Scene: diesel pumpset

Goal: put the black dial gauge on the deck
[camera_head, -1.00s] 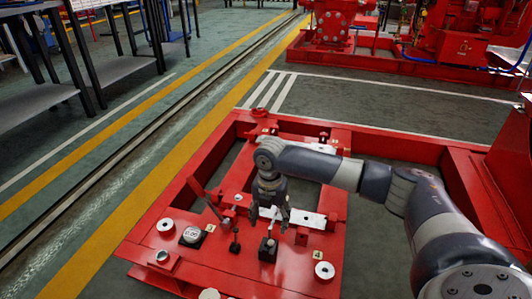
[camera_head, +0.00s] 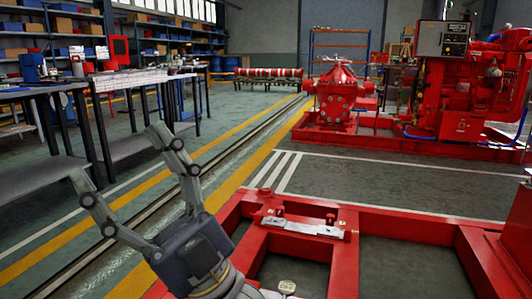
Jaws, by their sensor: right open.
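The red deck frame (camera_head: 400,222) of the pumpset fills the lower right of the head view; only its far part shows. My right gripper (camera_head: 117,153) is raised large at the lower left, in front of the floor and tables. Its two fingers are spread wide with nothing between them. I cannot make out the black dial gauge; the near part of the deck is below the picture's edge. My left gripper is not in view.
A pale metal plate (camera_head: 302,229) lies on the deck's far crossbar. Grey worktables (camera_head: 125,148) stand at the left. A red pump (camera_head: 338,98) and a red engine (camera_head: 465,85) stand behind. The striped grey floor between is clear.

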